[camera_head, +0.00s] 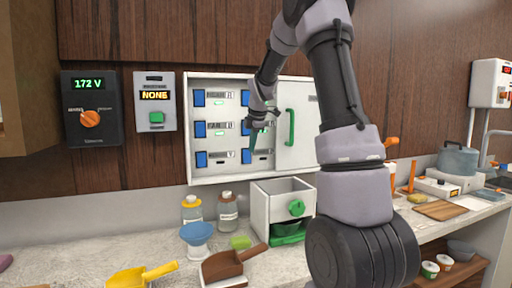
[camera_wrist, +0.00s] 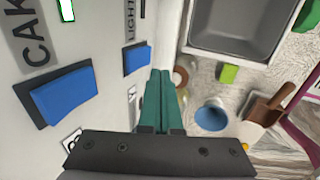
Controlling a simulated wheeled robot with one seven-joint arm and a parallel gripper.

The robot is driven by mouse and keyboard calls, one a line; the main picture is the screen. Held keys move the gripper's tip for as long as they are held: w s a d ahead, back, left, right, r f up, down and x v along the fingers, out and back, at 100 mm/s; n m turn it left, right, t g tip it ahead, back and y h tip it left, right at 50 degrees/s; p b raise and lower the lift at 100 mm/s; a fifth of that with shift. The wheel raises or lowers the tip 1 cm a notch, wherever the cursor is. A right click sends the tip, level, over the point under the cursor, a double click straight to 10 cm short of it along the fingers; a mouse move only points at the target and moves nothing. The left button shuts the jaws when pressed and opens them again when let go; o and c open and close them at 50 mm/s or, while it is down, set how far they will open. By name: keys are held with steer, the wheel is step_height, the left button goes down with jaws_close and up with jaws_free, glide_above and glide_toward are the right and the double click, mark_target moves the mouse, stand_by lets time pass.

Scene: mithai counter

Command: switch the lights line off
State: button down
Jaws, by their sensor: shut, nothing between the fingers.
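Which way the rocker is tipped is hard to tell. My gripper (camera_head: 251,142) is in front of the panel's right column, just above that switch in the head view. Its teal fingers (camera_wrist: 160,75) are shut and empty, beside the switch in the wrist view. Contact is not visible.
The cake switch (camera_wrist: 63,95) is close by, with other blue switches (camera_head: 200,129) at left. A panel door with a green handle (camera_head: 291,127) is at right. A dial box (camera_head: 91,140) reads 172 V; a display box (camera_head: 156,118) reads NONE. Below stand jars (camera_head: 228,211) and scoops.

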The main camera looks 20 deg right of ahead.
step_height(320, 180, up, 10)
steer(key=s, duration=0.2)
stand_by(0.6)
steer(key=s+a+f+m+t+y, duration=0.1)
steer(key=s+a+m, duration=0.3)
steer(key=s+m, duration=0.7)
steer(key=s+a+f+m+t+y, duration=0.1)
steer(key=s+a+m, duration=0.3)
steer(key=s+m, duration=0.7)
steer(key=s, duration=1.1)
steer(key=shift+s+a+f, duration=0.15)
steer(key=shift+s+a, duration=0.05)
